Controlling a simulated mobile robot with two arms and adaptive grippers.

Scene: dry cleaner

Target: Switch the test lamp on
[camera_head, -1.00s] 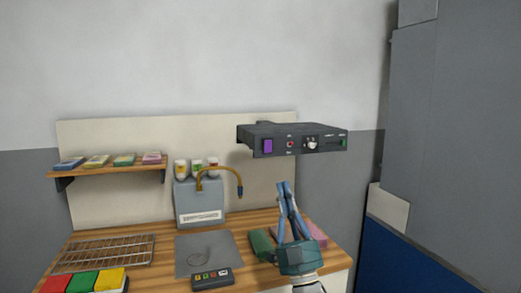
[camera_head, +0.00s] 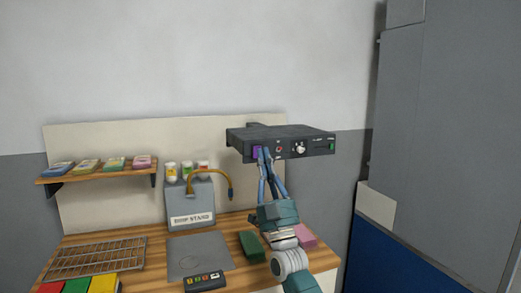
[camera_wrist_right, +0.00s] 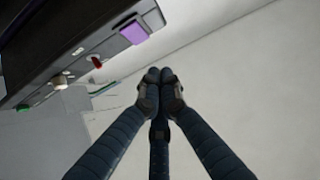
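A dark control box (camera_head: 290,135) is mounted on the back panel; it also shows in the right wrist view (camera_wrist_right: 60,50). Its front has a purple square switch (camera_head: 256,153) at the left, also in the wrist view (camera_wrist_right: 133,31), then a small red control (camera_head: 279,149), a white knob (camera_head: 300,148) and a green piece (camera_head: 331,146). No lamp label is readable. My right gripper (camera_head: 264,152) is shut and empty, its tips together just right of the purple switch in the head view. In the wrist view the tips (camera_wrist_right: 160,75) appear apart from the switch. My left gripper is out of view.
Below is a wooden bench with a grey stand (camera_head: 189,203) carrying bottles and a bent brown tube (camera_head: 222,178), a wire rack (camera_head: 95,258), a small keypad (camera_head: 204,281) and a green block (camera_head: 251,245). A shelf (camera_head: 100,172) is at left.

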